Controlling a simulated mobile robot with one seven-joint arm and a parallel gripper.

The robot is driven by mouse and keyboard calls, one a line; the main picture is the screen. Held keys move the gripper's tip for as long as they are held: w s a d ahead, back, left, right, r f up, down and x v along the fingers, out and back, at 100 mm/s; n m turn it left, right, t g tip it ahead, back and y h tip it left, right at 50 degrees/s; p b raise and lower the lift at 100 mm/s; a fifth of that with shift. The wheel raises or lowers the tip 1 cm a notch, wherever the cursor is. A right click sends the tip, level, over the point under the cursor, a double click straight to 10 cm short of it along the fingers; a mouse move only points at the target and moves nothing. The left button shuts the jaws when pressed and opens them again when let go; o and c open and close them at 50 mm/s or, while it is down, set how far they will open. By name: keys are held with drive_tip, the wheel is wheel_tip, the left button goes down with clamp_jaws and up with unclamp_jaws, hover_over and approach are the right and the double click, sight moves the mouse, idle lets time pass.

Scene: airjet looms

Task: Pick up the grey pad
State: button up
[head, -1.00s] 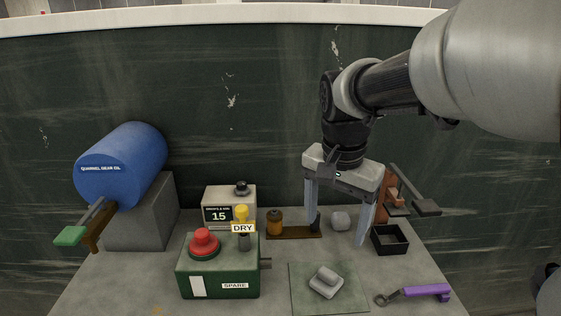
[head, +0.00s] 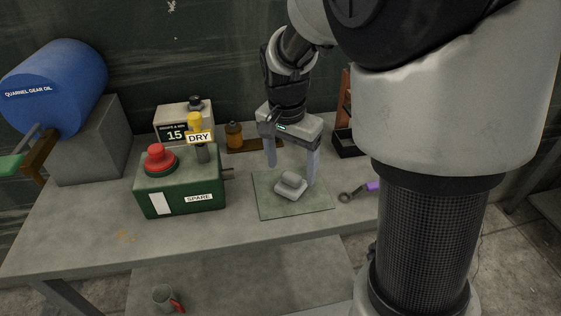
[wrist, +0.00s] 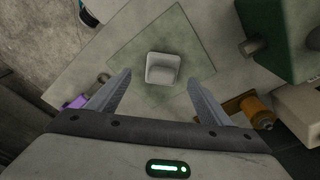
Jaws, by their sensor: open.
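The grey pad (head: 291,187) is a small light-grey block with a rounded raised top. It lies on a flat greenish mat (head: 262,208) on the workbench. In the wrist view the pad (wrist: 163,68) looks squarish and shows between the two fingertips, slightly beyond them. My gripper (head: 291,176) is open and empty, pointing down over the mat with a finger on each side of the pad in the picture. The wrist view also shows my gripper (wrist: 159,73) with clear gaps to the pad. I cannot tell the exact height of the fingertips above the mat.
A green box with a red button (head: 180,185) stands left of the mat. An amber bottle (head: 234,135) stands behind, a black tray (head: 345,146) behind right. A purple-handled wrench (head: 372,187) lies to the right. A blue drum (head: 55,85) is at far left.

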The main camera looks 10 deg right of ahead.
sight(291, 175)
drive_tip(key=f, duration=0.1)
drive_tip(key=f+b, duration=0.1)
drive_tip(key=f, duration=0.1)
drive_tip(key=w+f, duration=0.1)
drive_tip(key=f, duration=0.1)
drive_tip(key=shift+d+b, duration=0.25)
drive_tip(key=shift+b, duration=0.05)
drive_tip(key=c, duration=1.2)
wheel_tip(291, 175, up, 10)
drive_tip(key=p, duration=0.2)
drive_tip(key=shift+p, duration=0.35)
drive_tip(key=shift+o, duration=1.3)
drive_tip(key=shift+f, duration=0.1)
drive_tip(key=shift+c, duration=0.5)
